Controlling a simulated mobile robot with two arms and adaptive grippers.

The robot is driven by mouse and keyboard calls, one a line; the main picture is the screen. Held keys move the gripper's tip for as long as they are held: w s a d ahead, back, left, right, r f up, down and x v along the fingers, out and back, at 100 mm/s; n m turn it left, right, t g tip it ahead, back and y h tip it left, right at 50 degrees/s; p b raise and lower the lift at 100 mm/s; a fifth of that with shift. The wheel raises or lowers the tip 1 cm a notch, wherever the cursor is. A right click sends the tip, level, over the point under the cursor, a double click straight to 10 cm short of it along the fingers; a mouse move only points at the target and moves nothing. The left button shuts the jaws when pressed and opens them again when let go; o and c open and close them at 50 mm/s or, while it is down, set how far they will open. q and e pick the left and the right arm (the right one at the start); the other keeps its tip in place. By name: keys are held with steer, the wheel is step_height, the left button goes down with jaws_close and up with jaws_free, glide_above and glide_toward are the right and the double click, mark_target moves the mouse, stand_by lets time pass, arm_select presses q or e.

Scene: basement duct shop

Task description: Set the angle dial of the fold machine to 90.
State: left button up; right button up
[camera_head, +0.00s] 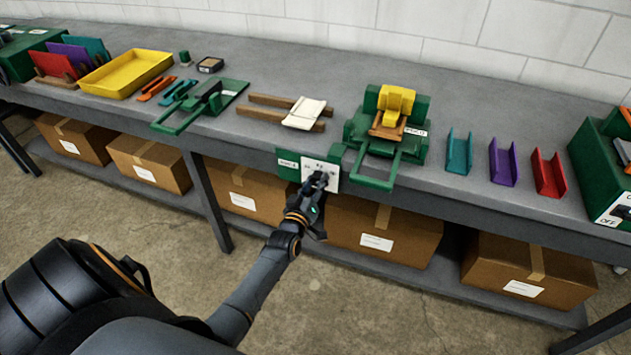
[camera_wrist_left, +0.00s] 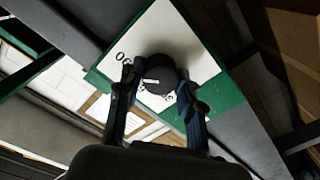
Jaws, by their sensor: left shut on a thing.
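The dial is a round dark knob (camera_wrist_left: 162,72) with a white pointer line, on a white plate with dark markings. The plate (camera_head: 312,163) is on a green panel at the bench's front edge, beside a green machine (camera_head: 415,155) with a yellow part on top. My left gripper (camera_head: 318,180) reaches the plate from below and hides most of the knob in the head view. In the left wrist view, my left gripper's fingers (camera_wrist_left: 157,95) are shut on the knob's sides. The pointer lies toward the picture's left; I cannot tell its exact setting. My right gripper is not in view.
Teal (camera_head: 459,152), purple (camera_head: 503,162) and red (camera_head: 548,174) channels stand right of the machine. A yellow tray (camera_head: 126,73) and another green tool (camera_head: 205,104) stand to the left. Cardboard boxes (camera_head: 376,228) fill the lower shelf. The floor in front is clear.

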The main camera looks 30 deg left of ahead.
arm_select(q)
steer(key=shift+m, duration=0.8)
steer(key=shift+f, duration=0.1)
steer(key=o, duration=1.2)
steer(key=v, duration=1.2)
